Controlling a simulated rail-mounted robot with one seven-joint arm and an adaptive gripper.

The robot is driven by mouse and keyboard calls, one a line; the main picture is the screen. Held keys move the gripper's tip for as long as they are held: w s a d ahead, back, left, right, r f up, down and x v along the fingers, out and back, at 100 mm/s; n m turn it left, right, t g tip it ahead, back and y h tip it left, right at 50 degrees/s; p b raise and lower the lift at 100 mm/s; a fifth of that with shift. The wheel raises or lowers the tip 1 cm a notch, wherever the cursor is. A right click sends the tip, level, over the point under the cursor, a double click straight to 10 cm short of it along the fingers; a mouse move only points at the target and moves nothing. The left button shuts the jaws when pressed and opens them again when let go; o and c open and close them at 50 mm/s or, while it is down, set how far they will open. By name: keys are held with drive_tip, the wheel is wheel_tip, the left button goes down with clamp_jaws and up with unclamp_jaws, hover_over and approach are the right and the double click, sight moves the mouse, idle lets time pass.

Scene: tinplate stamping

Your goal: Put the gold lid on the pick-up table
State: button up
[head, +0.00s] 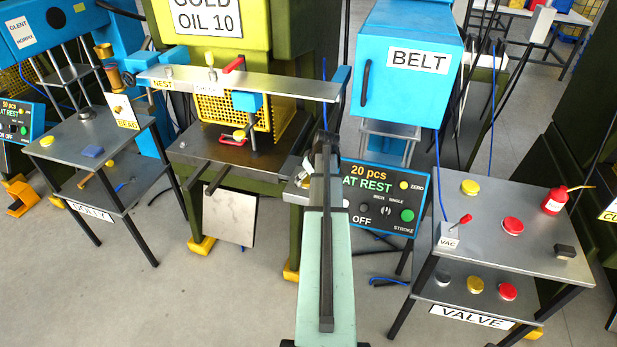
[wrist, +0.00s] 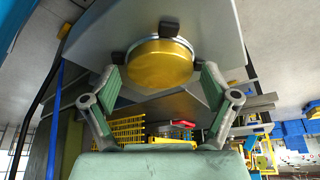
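In the wrist view the gold lid (wrist: 160,63) is a round, shiny gold disc with a grey rim. It sits against a grey surface among several black blocks. My gripper (wrist: 160,75) has its two green-padded fingers spread wide, one on either side of the lid. I see no clear grip on it, though contact at the fingertips is hard to judge. In the head view my arm covers the gripper and the lid. I see no label naming the pick-up table in either view.
The VALVE table (head: 445,275) at right holds yellow and red discs, a red oil can (head: 555,202) and a VAC switch (head: 449,238). The DOLLY table (head: 70,160) stands left. The press with its NEST bar (head: 290,85) and a control panel (head: 378,200) are close to my arm.

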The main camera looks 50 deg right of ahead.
drive_tip(key=shift+r, duration=0.1)
drive_tip(key=shift+r, duration=0.15)
drive_tip(key=b+v, duration=0.2)
drive_tip(key=v, duration=1)
